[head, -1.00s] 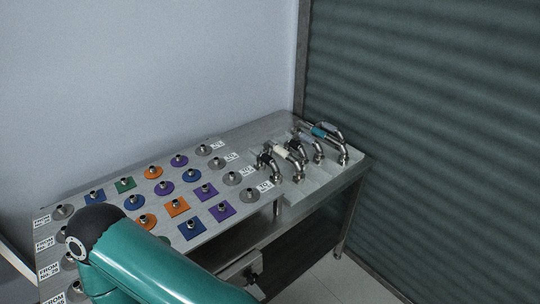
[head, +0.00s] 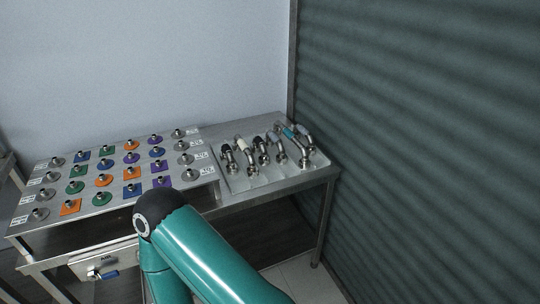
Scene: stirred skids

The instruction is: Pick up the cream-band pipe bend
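The cream-band pipe bend (head: 241,141) stands in the pale tray (head: 260,181) at the right end of the table, among other metal bends. Its cream band shows at the top, and bends close around it partly hide its lower part. Neither gripper is in view. Only a teal arm link of mine with a black joint shows at the bottom, in front of the table, apart from the bends.
Other bends share the tray, one with a teal band (head: 288,132) and several with dark bands. A board (head: 112,181) with coloured plates and metal stubs fills the table's left. A corrugated shutter (head: 430,150) rises close on the right.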

